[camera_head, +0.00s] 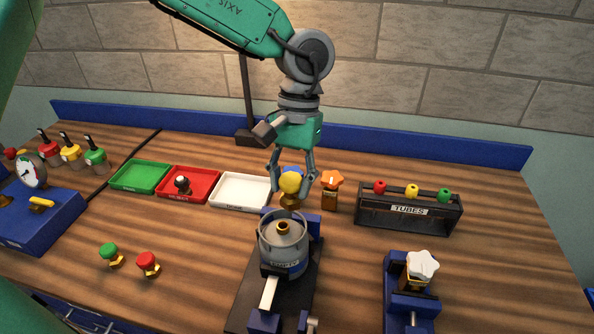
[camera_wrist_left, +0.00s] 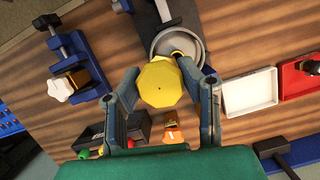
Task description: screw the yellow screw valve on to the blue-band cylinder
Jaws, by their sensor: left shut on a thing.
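In the left wrist view the knob (camera_wrist_left: 160,84) sits between the fingers (camera_wrist_left: 164,95) and hides part of the cylinder's opening. The grey cylinder (camera_head: 283,243) stands upright in a vise, with a brass-coloured fitting (camera_head: 283,227) on its top. A bluish band shows low on its side. In the head view the valve appears above and behind the fitting, apart from it. My right gripper is not in view.
An orange-topped valve (camera_head: 332,181) and the tubes rack (camera_head: 408,211) stand to the right. A vise (camera_head: 408,297) at front right holds a white-topped piece (camera_head: 421,267). Green (camera_head: 117,187), red (camera_head: 186,198) and white (camera_head: 240,205) trays lie left.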

